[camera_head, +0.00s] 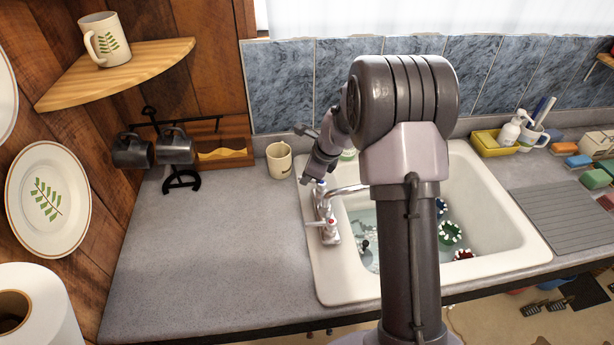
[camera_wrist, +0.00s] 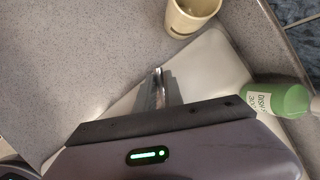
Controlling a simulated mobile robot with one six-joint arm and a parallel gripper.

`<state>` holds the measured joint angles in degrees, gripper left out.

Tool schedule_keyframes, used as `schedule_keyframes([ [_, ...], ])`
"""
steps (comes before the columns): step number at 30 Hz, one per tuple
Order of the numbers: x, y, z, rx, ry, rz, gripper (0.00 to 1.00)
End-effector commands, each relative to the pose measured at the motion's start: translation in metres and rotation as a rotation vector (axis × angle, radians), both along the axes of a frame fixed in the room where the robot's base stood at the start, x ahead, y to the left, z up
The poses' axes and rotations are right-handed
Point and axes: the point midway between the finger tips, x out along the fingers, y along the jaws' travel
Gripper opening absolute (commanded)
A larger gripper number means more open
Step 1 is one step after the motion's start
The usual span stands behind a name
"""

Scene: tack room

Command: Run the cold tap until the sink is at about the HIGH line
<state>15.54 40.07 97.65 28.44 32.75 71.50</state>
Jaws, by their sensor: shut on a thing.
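The white sink (camera_head: 500,200) is set in the grey counter, with my arm hiding its middle. Clear water (camera_head: 369,216) shows low in its left part; no HIGH line can be made out. The tap (camera_head: 330,233) stands on the left rim, with a blue-marked cold handle (camera_head: 321,184) at the back and a red-marked one in front. Its spout (camera_head: 347,190) reaches over the basin; its outlet and any stream are hidden. My gripper (camera_head: 317,172) is at the cold handle, shut on it; its fingers (camera_wrist: 160,88) also show in the wrist view, nearly together.
A cream mug (camera_head: 279,160) stands left of the tap, close to my gripper. A green dish-soap bottle (camera_wrist: 277,100) is by the rim. Several poker-chip-like items (camera_head: 450,232) lie in the sink.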

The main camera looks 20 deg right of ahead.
Motion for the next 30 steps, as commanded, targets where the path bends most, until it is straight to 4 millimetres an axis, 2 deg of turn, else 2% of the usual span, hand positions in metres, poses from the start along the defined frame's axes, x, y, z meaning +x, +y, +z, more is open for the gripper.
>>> schedule_keyframes([
  [8, 0.001, -0.001, 0.0, 0.0, -0.002, -0.015, 0.0],
  [9, 0.001, -0.001, 0.0, 0.0, -0.002, -0.015, 0.18],
  [12, 0.001, -0.001, 0.0, 0.0, -0.001, -0.014, 0.34],
  [22, 0.0, -0.001, 0.003, 0.001, -0.002, -0.013, 0.34],
  [26, -0.008, -0.006, 0.026, 0.0, -0.003, -0.014, 0.34],
  [30, -0.025, -0.014, 0.069, 0.0, -0.005, -0.014, 0.34],
])
